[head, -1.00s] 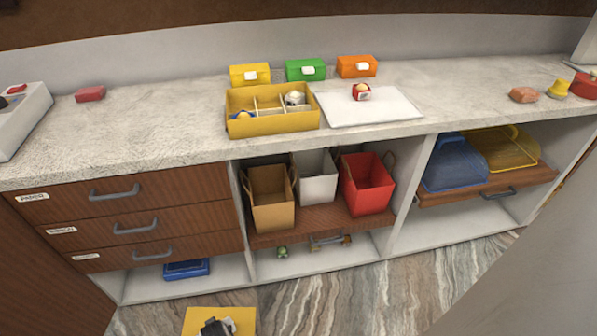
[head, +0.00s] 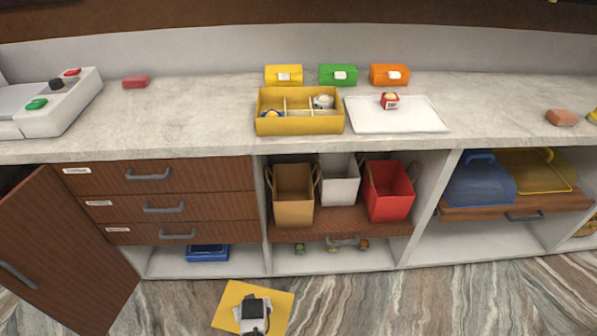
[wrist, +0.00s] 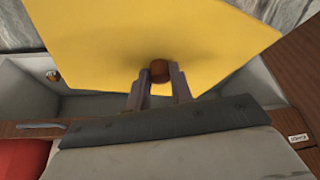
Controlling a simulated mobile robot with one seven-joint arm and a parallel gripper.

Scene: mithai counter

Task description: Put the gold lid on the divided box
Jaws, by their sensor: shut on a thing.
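The gold lid (head: 233,299) is a flat yellow square, low in front of the counter in the head view. My gripper (head: 254,312) is over its middle. In the wrist view, the gripper's two fingers (wrist: 160,82) are shut on the lid's small brown knob (wrist: 160,68), and the lid (wrist: 170,25) fills the upper picture. The divided box (head: 299,126) is yellow-gold and open on the counter, well above and beyond the lid in the head view. Small blue and yellow things show in its left compartment and a whitish one in its right; the middle one looks empty.
Yellow (head: 283,74), green (head: 338,74) and orange (head: 390,74) boxes stand behind the divided box. A white board (head: 425,115) with a red item (head: 390,101) lies to its right. A cabinet door (head: 75,255) stands open at left.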

